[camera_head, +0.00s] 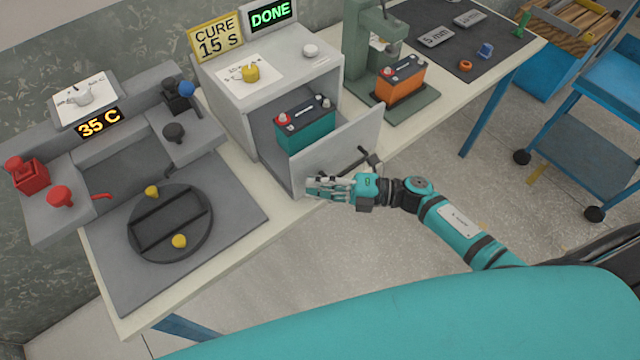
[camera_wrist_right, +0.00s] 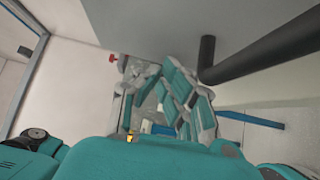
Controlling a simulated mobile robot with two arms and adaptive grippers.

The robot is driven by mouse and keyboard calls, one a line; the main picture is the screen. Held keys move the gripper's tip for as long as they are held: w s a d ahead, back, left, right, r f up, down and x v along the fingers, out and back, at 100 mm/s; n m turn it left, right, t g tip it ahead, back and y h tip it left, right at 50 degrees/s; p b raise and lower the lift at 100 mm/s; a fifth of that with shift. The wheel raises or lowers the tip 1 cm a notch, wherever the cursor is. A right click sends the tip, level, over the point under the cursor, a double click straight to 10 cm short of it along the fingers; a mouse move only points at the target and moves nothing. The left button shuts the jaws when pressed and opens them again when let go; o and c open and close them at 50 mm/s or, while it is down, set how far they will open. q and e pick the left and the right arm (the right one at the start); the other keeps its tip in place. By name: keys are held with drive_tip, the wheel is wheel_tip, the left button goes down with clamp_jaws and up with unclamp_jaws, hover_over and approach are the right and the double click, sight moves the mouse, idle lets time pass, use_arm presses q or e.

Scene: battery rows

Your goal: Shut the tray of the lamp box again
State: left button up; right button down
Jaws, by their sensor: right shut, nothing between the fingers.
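The lamp box (camera_head: 222,92) is the grey box on the bench. Its tray is pulled out, with the grey front panel (camera_head: 340,143) standing away from the box. A teal battery (camera_head: 306,130) sits upright in the tray. A dark bar handle (camera_head: 352,162) is on the panel's outer face; it also shows in the right wrist view (camera_wrist_right: 262,46). My right gripper (camera_head: 312,188) is shut and empty, in front of the panel's lower part beside the handle. I cannot tell whether it touches the panel. My left gripper is not in view.
A green sign reads DONE (camera_head: 270,14) above the box; a yellow sign reads CURE 15 S (camera_head: 216,37). An orange battery (camera_head: 400,82) stands on a green press to the right. A round dark fixture (camera_head: 170,222) lies on the left. The floor before the bench is clear.

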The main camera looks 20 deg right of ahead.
sight(285, 137)
drive_tip(key=shift+w, duration=0.1)
drive_tip(key=w+a+b, duration=0.1)
drive_tip(key=w+b, duration=0.2)
drive_tip(key=w, duration=0.2)
drive_tip(key=w+a+b, duration=0.2)
drive_tip(key=w+b, duration=0.1)
drive_tip(key=w, duration=0.2)
drive_tip(key=w+a+b, duration=0.2)
drive_tip(key=w+b, duration=0.1)
drive_tip(key=w, duration=0.1)
drive_tip(key=shift+w+a+f, duration=0.15)
drive_tip(key=shift+w+a, duration=0.05)
drive_tip(key=shift+w, duration=0.2)
drive_tip(key=shift+w+a+b, duration=0.2)
drive_tip(key=shift+w+b, duration=0.15)
drive_tip(key=shift+w, duration=0.2)
drive_tip(key=shift+r, duration=0.25)
drive_tip(key=shift+w+r, duration=0.1)
drive_tip(key=shift+d, duration=0.1)
